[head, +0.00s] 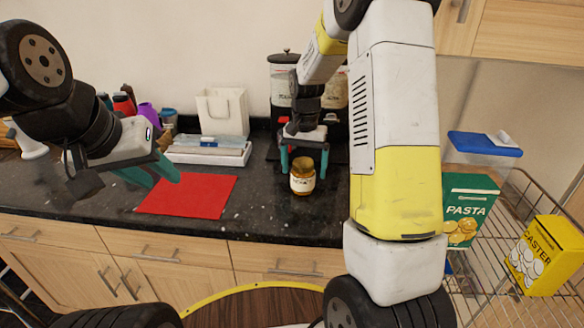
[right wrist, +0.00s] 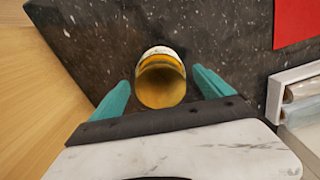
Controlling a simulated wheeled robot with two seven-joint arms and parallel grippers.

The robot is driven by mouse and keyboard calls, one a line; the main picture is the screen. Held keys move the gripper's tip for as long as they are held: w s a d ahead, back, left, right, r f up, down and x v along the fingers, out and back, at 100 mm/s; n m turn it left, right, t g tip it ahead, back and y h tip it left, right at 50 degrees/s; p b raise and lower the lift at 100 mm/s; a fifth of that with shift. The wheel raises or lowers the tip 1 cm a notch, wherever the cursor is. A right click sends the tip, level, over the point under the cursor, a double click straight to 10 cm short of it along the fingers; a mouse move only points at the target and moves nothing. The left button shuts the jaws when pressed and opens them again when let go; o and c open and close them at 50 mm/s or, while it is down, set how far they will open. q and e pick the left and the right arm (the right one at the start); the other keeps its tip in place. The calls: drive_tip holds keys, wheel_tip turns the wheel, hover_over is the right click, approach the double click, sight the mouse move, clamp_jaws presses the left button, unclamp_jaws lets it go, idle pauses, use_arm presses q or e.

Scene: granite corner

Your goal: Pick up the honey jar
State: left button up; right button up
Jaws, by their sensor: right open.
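The honey jar (head: 303,176) is a small amber jar with a pale label and a golden lid, standing upright on the dark granite counter. My right gripper (head: 304,163) is open just behind and above it in the head view. In the right wrist view the jar (right wrist: 161,80) sits between and slightly beyond the two teal fingers (right wrist: 160,92), with gaps on both sides. My left gripper (head: 153,176) hangs over the counter at the left, away from the jar; its teal fingers appear apart and empty.
A red mat (head: 188,196) lies left of the jar. A white tray (head: 208,152) and a white bag (head: 222,112) stand behind. Dark-lidded canisters (head: 284,84) are behind the right gripper. A wire rack (head: 510,292) at right holds a pasta box (head: 470,207) and a yellow caster box (head: 545,256).

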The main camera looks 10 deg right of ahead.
sight(303, 181)
drive_tip(key=f, duration=0.4)
drive_tip(key=shift+s+a+f, duration=0.1)
drive_tip(key=shift+a+f, duration=0.1)
drive_tip(key=shift+f, duration=0.2)
clamp_jaws()
